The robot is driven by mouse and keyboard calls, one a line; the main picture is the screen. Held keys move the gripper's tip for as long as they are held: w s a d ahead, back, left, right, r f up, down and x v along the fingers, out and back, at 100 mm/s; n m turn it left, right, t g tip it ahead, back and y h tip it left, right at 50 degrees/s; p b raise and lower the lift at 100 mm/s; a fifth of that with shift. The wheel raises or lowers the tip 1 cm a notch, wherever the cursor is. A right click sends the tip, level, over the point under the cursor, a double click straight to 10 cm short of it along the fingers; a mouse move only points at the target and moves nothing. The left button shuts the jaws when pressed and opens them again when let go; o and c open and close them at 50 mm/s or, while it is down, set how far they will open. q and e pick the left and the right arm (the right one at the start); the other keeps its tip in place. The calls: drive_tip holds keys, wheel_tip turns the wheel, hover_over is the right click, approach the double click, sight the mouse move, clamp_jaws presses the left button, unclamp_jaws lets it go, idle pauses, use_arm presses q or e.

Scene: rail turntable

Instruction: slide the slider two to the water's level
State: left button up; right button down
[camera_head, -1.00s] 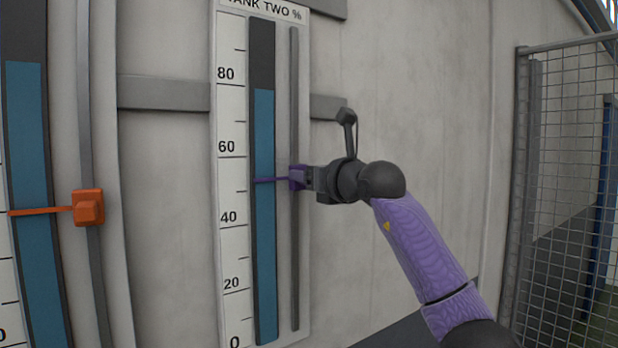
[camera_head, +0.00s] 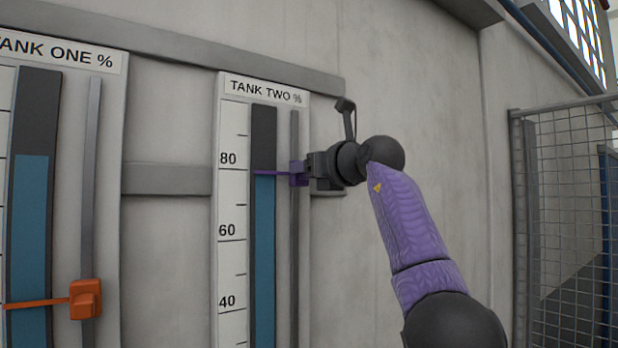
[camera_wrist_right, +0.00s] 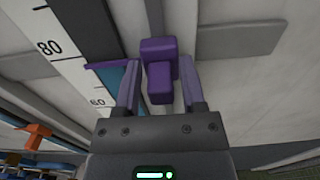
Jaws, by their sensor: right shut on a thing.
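The purple slider two (camera_head: 298,173) sits on the grey rail (camera_head: 295,240) of the tank two gauge (camera_head: 231,200). Its pointer (camera_head: 272,173) reaches left across the blue water column (camera_head: 264,250). The pointer lies at about the top of the water, a little under the 80 mark. My right gripper (camera_head: 309,170) comes in from the right and is shut on the slider. In the right wrist view the slider (camera_wrist_right: 160,70) stands between the two fingers, with its pointer (camera_wrist_right: 104,65) to the left. My left gripper is not in view.
The tank one gauge (camera_head: 108,220) with its orange slider (camera_head: 86,299) stands at the left. Grey horizontal bars (camera_head: 165,179) cross the wall behind. A mesh fence (camera_head: 570,200) stands at the far right.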

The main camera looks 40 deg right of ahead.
drive_tip(key=shift+c, duration=2.2)
unclamp_jaws()
drive_tip(key=shift+s+f+b, duration=0.1)
drive_tip(key=shift+s+b, duration=0.1)
drive_tip(key=shift+b, duration=0.1)
drive_tip(key=s+a+b, duration=0.1)
drive_tip(key=s+b, duration=0.4)
drive_tip(key=s, duration=0.4)
drive_tip(key=shift+s, duration=0.25)
